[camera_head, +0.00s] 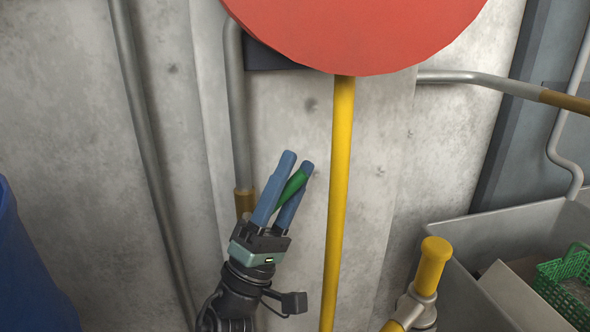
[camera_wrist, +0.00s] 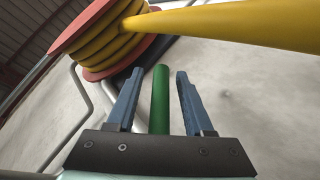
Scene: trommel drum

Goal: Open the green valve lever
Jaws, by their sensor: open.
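The green valve lever (camera_head: 292,187) shows in the head view between the two blue fingers of my gripper (camera_head: 298,162). In the wrist view the green lever (camera_wrist: 160,98) is a straight bar standing between the fingertips of my gripper (camera_wrist: 157,76). The jaws are open, with a visible gap on each side of the lever in the wrist view. The valve body and the lever's base are hidden behind my gripper.
A yellow hose (camera_head: 340,190) hangs just right of my gripper from a large red reel (camera_head: 355,30). A grey pipe (camera_head: 237,110) runs down the concrete wall behind. A grey bin (camera_head: 470,290) with a green basket (camera_head: 570,280) stands right; a blue container (camera_head: 25,270) stands left.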

